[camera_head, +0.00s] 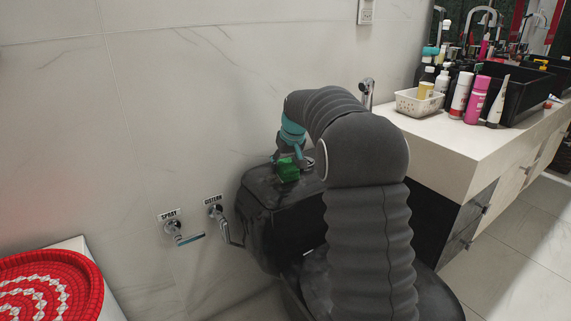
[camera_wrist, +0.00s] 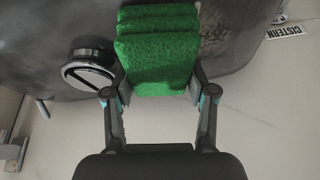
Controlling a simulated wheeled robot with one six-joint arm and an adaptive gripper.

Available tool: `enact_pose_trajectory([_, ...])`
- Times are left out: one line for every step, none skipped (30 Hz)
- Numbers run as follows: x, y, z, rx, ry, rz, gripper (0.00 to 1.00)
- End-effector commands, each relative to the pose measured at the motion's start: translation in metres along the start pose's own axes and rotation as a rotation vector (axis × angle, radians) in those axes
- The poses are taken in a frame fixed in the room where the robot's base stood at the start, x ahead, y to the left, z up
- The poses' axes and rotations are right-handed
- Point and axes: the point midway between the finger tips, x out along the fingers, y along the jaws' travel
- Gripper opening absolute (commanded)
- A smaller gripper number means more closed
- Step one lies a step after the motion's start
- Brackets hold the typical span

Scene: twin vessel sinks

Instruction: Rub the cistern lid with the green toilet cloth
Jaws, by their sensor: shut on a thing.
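The green toilet cloth (camera_head: 288,172) is a folded green pad; it fills the top middle of the wrist view (camera_wrist: 158,60). My gripper (camera_head: 291,150) points down over the dark cistern and is shut on the cloth, with a finger on each side in the wrist view (camera_wrist: 158,92). The cistern lid (camera_head: 262,185) is dark and glossy, and the cloth appears at its top surface; whether they touch is hard to tell. In the wrist view the lid (camera_wrist: 225,60) lies behind the cloth, with a round chrome flush button (camera_wrist: 90,72) to the left.
Spray (camera_head: 180,232) and cistern (camera_head: 218,212) valves stick out of the wall left of the cistern. A red woven lid (camera_head: 50,285) is at lower left. The counter (camera_head: 440,150) at right holds a white basket (camera_head: 418,102), bottles and black sinks.

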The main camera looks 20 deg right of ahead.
Motion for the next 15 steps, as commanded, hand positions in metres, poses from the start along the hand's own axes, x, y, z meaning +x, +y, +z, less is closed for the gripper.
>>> enact_pose_trajectory([0.001,-0.006,0.002,-0.002,-0.002,-0.002,0.22])
enact_pose_trajectory([0.001,-0.008,0.002,-0.002,-0.002,-0.002,0.22])
enact_pose_trajectory([0.001,-0.012,0.003,-0.002,-0.003,-0.003,0.22])
enact_pose_trajectory([0.001,-0.014,0.003,-0.003,-0.003,-0.003,0.22])
enact_pose_trajectory([0.000,-0.017,0.004,-0.003,-0.003,-0.003,0.22])
enact_pose_trajectory([0.000,-0.019,0.004,-0.003,-0.003,-0.003,0.22])
enact_pose_trajectory([0.000,-0.021,0.005,-0.003,-0.003,-0.003,0.22])
enact_pose_trajectory([-0.001,-0.024,0.005,-0.003,-0.003,-0.002,0.22])
enact_pose_trajectory([-0.001,-0.026,0.005,-0.002,-0.002,-0.002,0.22])
enact_pose_trajectory([-0.002,-0.028,0.006,-0.002,-0.002,-0.002,0.22])
enact_pose_trajectory([-0.002,-0.029,0.006,-0.003,-0.001,-0.002,0.22])
enact_pose_trajectory([-0.002,-0.030,0.006,-0.003,-0.001,-0.001,0.22])
enact_pose_trajectory([-0.002,-0.031,0.006,-0.002,-0.001,-0.001,0.22])
enact_pose_trajectory([-0.003,-0.031,0.006,-0.002,-0.001,-0.001,0.22])
enact_pose_trajectory([-0.003,-0.032,0.006,-0.002,-0.001,-0.001,0.22])
